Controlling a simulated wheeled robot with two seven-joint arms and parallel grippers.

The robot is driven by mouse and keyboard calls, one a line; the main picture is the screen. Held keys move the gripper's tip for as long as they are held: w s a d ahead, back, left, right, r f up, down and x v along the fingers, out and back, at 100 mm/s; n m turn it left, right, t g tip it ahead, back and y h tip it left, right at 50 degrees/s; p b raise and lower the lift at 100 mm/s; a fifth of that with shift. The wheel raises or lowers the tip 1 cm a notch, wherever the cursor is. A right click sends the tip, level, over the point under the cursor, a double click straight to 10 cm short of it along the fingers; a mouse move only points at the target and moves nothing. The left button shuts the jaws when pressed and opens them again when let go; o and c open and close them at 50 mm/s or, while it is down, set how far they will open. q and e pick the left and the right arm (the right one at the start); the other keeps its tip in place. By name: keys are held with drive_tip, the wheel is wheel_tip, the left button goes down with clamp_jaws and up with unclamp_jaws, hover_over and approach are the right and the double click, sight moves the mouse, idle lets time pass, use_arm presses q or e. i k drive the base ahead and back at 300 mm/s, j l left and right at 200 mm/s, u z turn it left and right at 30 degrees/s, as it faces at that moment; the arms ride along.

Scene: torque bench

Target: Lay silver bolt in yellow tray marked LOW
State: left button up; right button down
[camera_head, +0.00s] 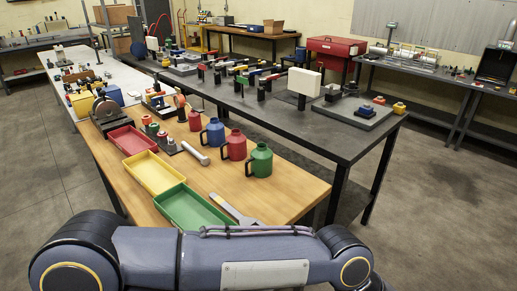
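A yellow tray (155,173) lies on the wooden bench, between a red tray and a green tray. It looks empty, and no LOW marking is readable at this size. A silver rod-like piece (195,153), which looks like the silver bolt, lies on the bench to the right of the yellow tray and apart from it. One of my arms crosses the bottom of the view in front of the bench. Neither of my grippers shows, so their state cannot be seen.
The red tray (132,140) is behind the yellow one, the green tray (187,208) in front. Blue (214,132), red (235,146) and green (260,160) jugs stand to the right. A grey wrench-like tool (236,211) lies near the front edge. A dark bench (345,145) stands beyond.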

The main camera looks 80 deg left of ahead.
sight(155, 179)
drive_tip(key=k+j+z, duration=0.15)
drive_tip(key=k+z, duration=0.85)
drive_tip(key=k+j+u, duration=0.15)
drive_tip(key=k+j, duration=0.15)
drive_tip(key=k, duration=0.15)
drive_tip(key=k+j+u, duration=0.15)
drive_tip(key=k+j, duration=0.2)
drive_tip(key=k+j+u, duration=0.3)
drive_tip(key=j, duration=0.35)
drive_tip(key=k+j+u, duration=0.3)
drive_tip(key=j, duration=0.4)
drive_tip(key=k+j+u, duration=0.1)
drive_tip(key=j, duration=0.25)
